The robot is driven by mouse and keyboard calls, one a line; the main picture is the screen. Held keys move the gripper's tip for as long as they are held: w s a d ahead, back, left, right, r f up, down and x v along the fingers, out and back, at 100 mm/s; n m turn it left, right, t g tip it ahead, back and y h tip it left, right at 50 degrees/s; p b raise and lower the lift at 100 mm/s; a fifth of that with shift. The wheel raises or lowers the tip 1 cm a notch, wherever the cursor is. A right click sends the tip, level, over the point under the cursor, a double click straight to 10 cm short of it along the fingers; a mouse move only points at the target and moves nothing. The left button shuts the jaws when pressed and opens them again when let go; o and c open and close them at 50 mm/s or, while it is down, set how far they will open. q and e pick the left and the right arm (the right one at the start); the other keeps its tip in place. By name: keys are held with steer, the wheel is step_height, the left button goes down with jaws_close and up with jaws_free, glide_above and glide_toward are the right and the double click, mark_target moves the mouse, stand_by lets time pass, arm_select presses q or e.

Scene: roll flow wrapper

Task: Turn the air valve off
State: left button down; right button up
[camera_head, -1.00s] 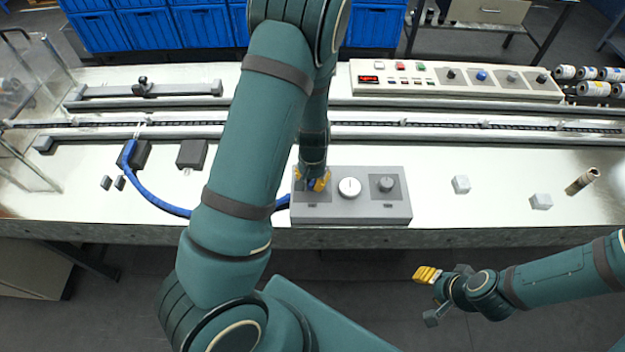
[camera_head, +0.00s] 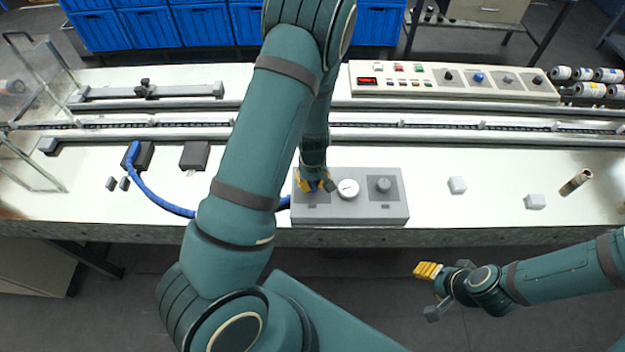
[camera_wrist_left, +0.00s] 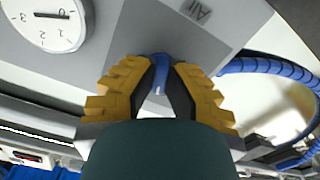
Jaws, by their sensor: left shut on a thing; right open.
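The grey air box (camera_head: 360,211) sits at the front edge of the machine table, with a round white gauge (camera_head: 348,189) and a grey knob (camera_head: 384,185) on top. My left gripper (camera_head: 316,185) is over the left part of the box. In the left wrist view, its yellow-padded fingers (camera_wrist_left: 160,85) are shut on the blue air valve handle (camera_wrist_left: 159,62), beside the label "AIR". The gauge also shows there (camera_wrist_left: 45,20). In the head view the handle is mostly hidden by the gripper. My right gripper (camera_head: 430,275) is open and empty, in front of the table.
A blue hose (camera_head: 160,199) curves from a black block to the left side of the box. A control panel (camera_head: 455,80) stands behind the conveyor rail (camera_head: 470,126). Two small light blocks (camera_head: 457,185) and a brown cylinder (camera_head: 575,182) lie on the right, with clear table between.

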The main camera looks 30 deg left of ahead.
mark_target(312, 183)
arm_select(q)
steer(key=shift+n+p, duration=0.3)
steer(key=shift+n, duration=0.7)
steer(key=c, duration=1)
jaws_free()
step_height(312, 183, up, 12)
